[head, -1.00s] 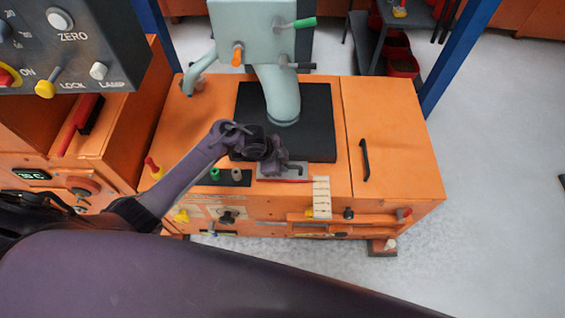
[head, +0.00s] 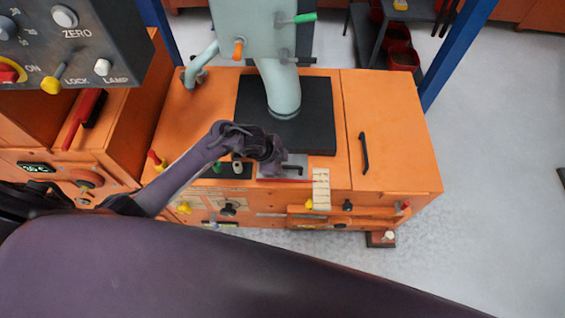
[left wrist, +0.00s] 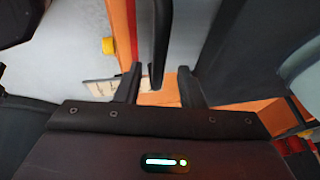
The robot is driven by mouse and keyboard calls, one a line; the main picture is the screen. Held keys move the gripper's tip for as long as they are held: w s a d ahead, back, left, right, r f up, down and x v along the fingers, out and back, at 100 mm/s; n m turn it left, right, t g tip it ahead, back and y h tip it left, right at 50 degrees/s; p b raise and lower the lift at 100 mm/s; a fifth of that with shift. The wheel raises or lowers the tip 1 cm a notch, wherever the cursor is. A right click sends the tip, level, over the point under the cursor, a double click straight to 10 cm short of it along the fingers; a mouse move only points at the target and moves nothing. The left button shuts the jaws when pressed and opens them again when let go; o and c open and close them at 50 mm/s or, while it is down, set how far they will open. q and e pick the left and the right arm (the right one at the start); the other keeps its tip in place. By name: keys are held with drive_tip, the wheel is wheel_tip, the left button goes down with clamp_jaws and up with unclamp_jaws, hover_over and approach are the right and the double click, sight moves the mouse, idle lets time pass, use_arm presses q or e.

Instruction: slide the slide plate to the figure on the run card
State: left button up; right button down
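The slide plate (head: 297,160) is a small grey plate with a dark handle on the front part of the orange machine top. A cream scale strip (head: 321,188) hangs by the front edge to its right and also shows in the left wrist view (left wrist: 100,88). My left gripper (head: 278,164) is over the plate's left part and hides some of it. In the left wrist view its two fingers (left wrist: 158,88) stand apart, with a dark bar (left wrist: 160,40) between them. I cannot tell whether they touch it. My right gripper is out of view. I cannot make out a readable run card.
A pale green column (head: 280,90) stands on a black pad (head: 318,120) behind the plate. A black handle (head: 364,152) is to the right. Green and grey knobs (head: 237,167) sit left of the plate. A control panel (head: 85,45) is at upper left.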

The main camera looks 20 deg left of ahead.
use_arm(q)
drive_tip(key=p+v, duration=0.1)
drive_tip(key=v, duration=0.6)
drive_tip(key=shift+s, duration=0.1)
